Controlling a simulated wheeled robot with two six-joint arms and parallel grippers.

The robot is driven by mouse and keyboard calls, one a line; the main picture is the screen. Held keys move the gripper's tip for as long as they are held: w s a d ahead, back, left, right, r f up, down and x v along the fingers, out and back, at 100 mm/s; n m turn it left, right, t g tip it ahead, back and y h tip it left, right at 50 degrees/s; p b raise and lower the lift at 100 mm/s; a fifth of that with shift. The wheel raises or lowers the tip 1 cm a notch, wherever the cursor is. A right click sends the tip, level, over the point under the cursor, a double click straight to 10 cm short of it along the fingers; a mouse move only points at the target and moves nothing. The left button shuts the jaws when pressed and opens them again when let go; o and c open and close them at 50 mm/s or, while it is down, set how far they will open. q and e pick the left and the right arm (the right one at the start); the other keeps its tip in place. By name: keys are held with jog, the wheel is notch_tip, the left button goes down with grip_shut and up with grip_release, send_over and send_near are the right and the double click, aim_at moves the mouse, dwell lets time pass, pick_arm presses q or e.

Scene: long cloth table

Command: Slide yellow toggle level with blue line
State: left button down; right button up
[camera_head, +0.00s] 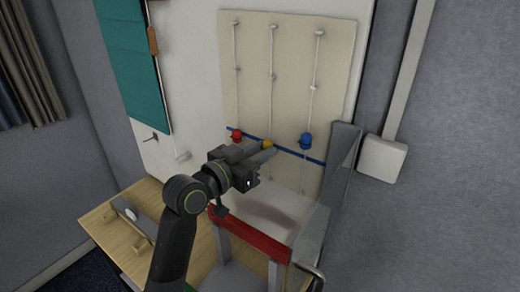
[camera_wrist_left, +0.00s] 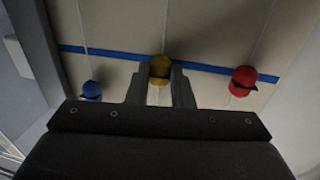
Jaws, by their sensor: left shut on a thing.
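The yellow toggle (camera_head: 268,143) is on the middle of three upright cords on a cream board (camera_head: 252,45). A blue line (camera_head: 290,151) crosses the board at a slant in the picture. The yellow toggle overlaps the blue line, and in the left wrist view the line (camera_wrist_left: 115,54) meets the toggle (camera_wrist_left: 160,68) on both sides. My left gripper (camera_head: 266,152) is shut on the yellow toggle, with a finger on either side of it (camera_wrist_left: 160,85). My right gripper is not in view.
A red toggle (camera_head: 236,135) is on the left cord, overlapping the line. A blue toggle (camera_head: 306,140) is on the right cord, above the line. A grey panel (camera_head: 343,150) stands right of the board. A red-edged frame (camera_head: 250,234) is below, beside a wooden table (camera_head: 120,205).

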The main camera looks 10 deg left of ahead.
pick_arm(q)
jog(key=shift+f, duration=0.2)
jog(key=c, duration=1.3)
grip_release()
jog(key=shift+o, duration=0.2)
jog(key=shift+s, duration=0.1)
jog(key=p+v, duration=0.2)
jog(key=v, duration=1.5)
jog(key=shift+a+p, duration=0.2)
jog(key=shift+p, duration=0.2)
